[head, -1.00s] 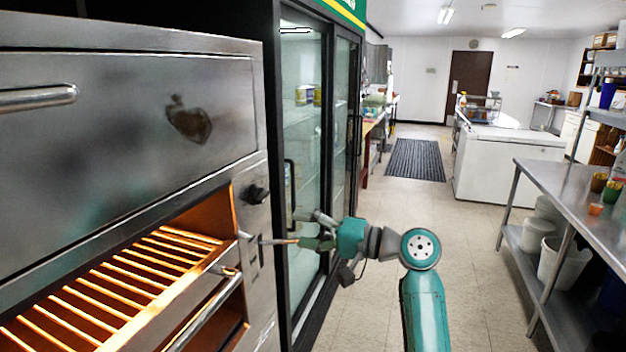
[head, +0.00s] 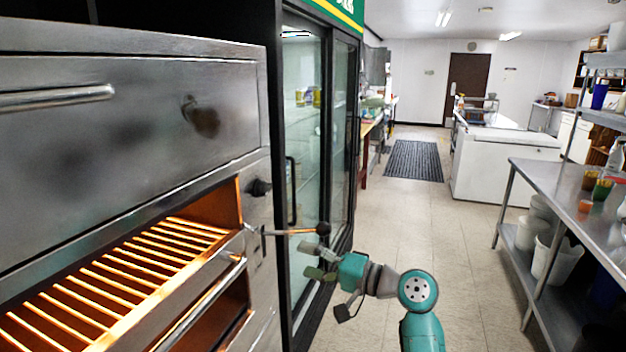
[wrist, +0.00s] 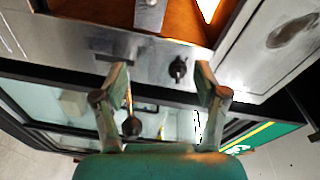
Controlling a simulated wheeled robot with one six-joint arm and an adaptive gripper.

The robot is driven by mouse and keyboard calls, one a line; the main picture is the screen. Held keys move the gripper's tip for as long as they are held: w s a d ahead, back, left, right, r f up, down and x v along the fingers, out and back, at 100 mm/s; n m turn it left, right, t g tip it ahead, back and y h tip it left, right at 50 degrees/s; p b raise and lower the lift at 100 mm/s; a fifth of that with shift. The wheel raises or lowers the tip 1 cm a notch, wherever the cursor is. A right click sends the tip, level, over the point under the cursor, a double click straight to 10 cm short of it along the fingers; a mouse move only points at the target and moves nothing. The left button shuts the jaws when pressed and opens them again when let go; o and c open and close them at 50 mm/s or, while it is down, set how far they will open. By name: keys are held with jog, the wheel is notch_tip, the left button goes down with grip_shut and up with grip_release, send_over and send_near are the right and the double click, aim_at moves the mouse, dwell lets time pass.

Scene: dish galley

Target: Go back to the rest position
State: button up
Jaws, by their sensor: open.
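My gripper (head: 317,264) is open and empty in the head view, in front of the glass-door fridge and just below a lever with a dark ball knob (head: 323,228). The lever sticks out to the right from the front of the steel oven (head: 130,110). In the wrist view my gripper (wrist: 162,80) has its two fingers spread wide. The dark ball knob (wrist: 131,126) shows between them, near the left finger. I cannot tell from the wrist view how far the knob is from that finger.
The oven's glowing rack (head: 120,280) is at the left. The glass-door fridge (head: 305,130) stands behind my gripper. A steel table (head: 570,180) with a lower shelf is at the right. The tiled floor (head: 420,230) between is clear, up to a dark mat (head: 414,160).

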jog(key=s+d+f+m+t+h, duration=0.1)
jog(key=s+d+f+t+h, duration=0.15)
jog(key=s+f, duration=0.45)
jog(key=s+d+f+m+t+h, duration=0.1)
jog(key=s+d+f+m+h, duration=0.15)
jog(key=f, duration=0.95)
jog(key=s+d+f+m+t+h, duration=0.1)
jog(key=s+d+f+t+h, duration=0.25)
jog(key=f, duration=0.55)
jog(key=s+d+f+g+h, duration=0.1)
jog(key=s+d+f+h, duration=0.15)
jog(key=s, duration=0.65)
jog(key=s+d+f+h, duration=0.2)
jog(key=s+d+f, duration=0.2)
jog(key=s, duration=0.5)
jog(key=s+d+r+n+h, duration=0.1)
jog(key=s+r, duration=0.4)
jog(key=s, duration=0.8)
jog(key=s+d+r+n+h, duration=0.1)
jog(key=s+d+r+n, duration=0.2)
jog(key=s, duration=0.9)
notch_tip(320, 180, up, 3)
jog(key=n, duration=0.3)
jog(key=shift+s+t+h, duration=0.35)
jog(key=shift+t+h, duration=0.05)
